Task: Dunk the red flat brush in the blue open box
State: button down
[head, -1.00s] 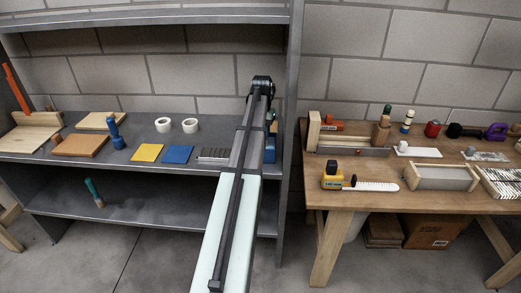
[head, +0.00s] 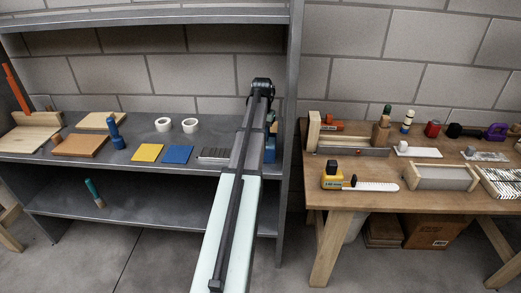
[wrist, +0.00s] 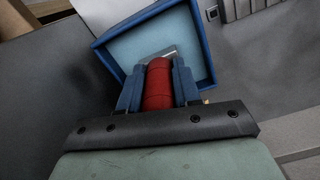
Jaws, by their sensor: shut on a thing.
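In the wrist view my gripper (wrist: 158,95) is shut on a red handle, the red flat brush (wrist: 158,82), with a blue finger on each side. A metallic grey piece shows just beyond the handle. The blue open box (wrist: 106,64) has blue walls and a pale blue floor. The brush's far end overlaps the box opening in this view; how deep it sits, or whether it touches the floor, I cannot tell. In the head view a part of the blue box (head: 270,150) shows at the shelf's right end, and my arm hides the gripper and brush.
The grey shelf (head: 215,128) also holds a blue square (head: 178,154), a yellow square (head: 147,152), white tape rolls (head: 190,125), a blue upright tool (head: 115,132) and wooden boards (head: 80,145). A shelf post (head: 290,120) stands close to the right. A cluttered wooden workbench (head: 390,200) is beyond it.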

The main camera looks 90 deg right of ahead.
jog(key=shift+r, duration=0.2)
jog(key=shift+r, duration=3.35)
